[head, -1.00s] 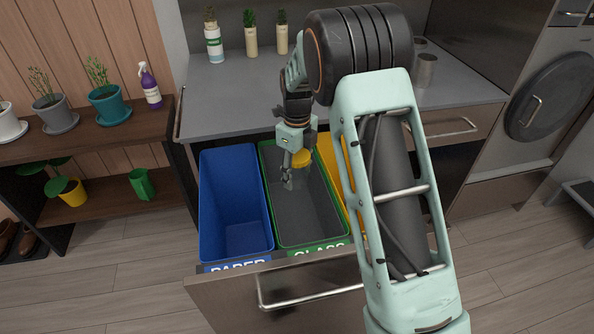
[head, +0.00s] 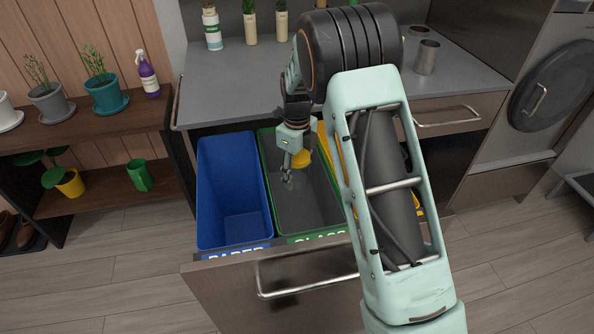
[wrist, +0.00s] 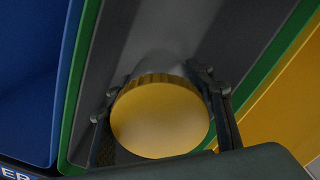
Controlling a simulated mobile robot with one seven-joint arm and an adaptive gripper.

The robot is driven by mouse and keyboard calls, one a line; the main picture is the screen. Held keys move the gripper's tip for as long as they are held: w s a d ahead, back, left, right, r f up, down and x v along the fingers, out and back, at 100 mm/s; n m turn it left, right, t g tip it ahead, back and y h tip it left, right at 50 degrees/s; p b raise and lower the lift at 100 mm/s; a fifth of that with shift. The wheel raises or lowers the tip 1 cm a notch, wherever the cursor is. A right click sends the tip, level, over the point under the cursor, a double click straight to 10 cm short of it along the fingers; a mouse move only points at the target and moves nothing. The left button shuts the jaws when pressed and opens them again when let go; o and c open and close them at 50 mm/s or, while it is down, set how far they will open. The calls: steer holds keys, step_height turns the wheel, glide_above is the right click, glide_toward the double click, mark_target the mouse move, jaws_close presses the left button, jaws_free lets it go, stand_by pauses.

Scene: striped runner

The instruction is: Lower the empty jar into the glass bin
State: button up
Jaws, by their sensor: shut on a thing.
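The jar has a yellow lid (wrist: 160,118), which fills the middle of the wrist view between the two fingers. In the head view the lid (head: 302,158) shows beside my gripper (head: 288,170). My gripper is shut on the jar, and its fingers (wrist: 162,115) flank it. The clear body below the lid is mostly hidden. The jar is over the glass bin (head: 310,205), a grey bin with a green rim labelled GLASS. In the wrist view the green rim (wrist: 85,75) runs on both sides of the jar. Whether the jar touches the bin floor I cannot tell.
The blue paper bin (head: 233,190) stands to the left and a yellow bin (head: 323,150) to the right, partly hidden by my arm. All sit in a pulled-out drawer (head: 270,275). The grey counter (head: 240,90) is behind, with a metal cup (head: 426,57).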

steer(key=b, duration=0.5)
glide_above(297, 212)
steer(key=shift+f, duration=4.75)
steer(key=shift+f+b, duration=1.35)
steer(key=shift+f, duration=1.15)
steer(key=o, duration=1.3)
steer(key=shift+o, duration=0.2)
steer(key=shift+r, duration=0.15)
step_height(297, 212, up, 12)
steer(key=shift+w, duration=0.1)
